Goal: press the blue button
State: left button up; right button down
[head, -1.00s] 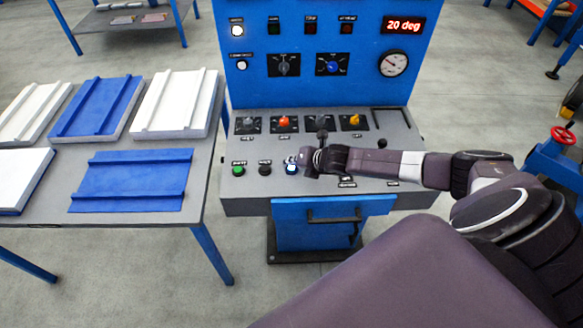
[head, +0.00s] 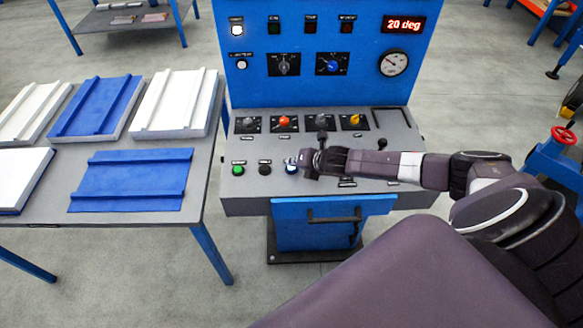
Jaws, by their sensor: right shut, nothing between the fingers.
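The blue button (head: 291,170) is on the grey sloping desk (head: 246,202) of the blue control panel, right of a black button (head: 265,168) and a green button (head: 238,169). My right gripper (head: 291,161) is shut and empty, with its fingertips right at the blue button. The fingers partly cover the button; I cannot tell whether they touch it or whether it is pushed in. My right arm reaches in from the right, across the desk. My left gripper is not in view.
A short black lever (head: 382,143) stands to the right. A table (head: 200,185) with white and blue panels stands at the left. A display reads 20 deg (head: 404,24).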

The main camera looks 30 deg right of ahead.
aim_at(293, 169)
jog(key=shift+f, duration=0.45)
dwell(0.9)
jog(key=shift+r+p, duration=0.65)
jog(key=shift+r, duration=0.2)
jog(key=shift+r, duration=0.1)
notch_tip(293, 169, up, 5)
jog(key=p, duration=0.5)
jog(key=shift+a, duration=0.1)
dwell(0.4)
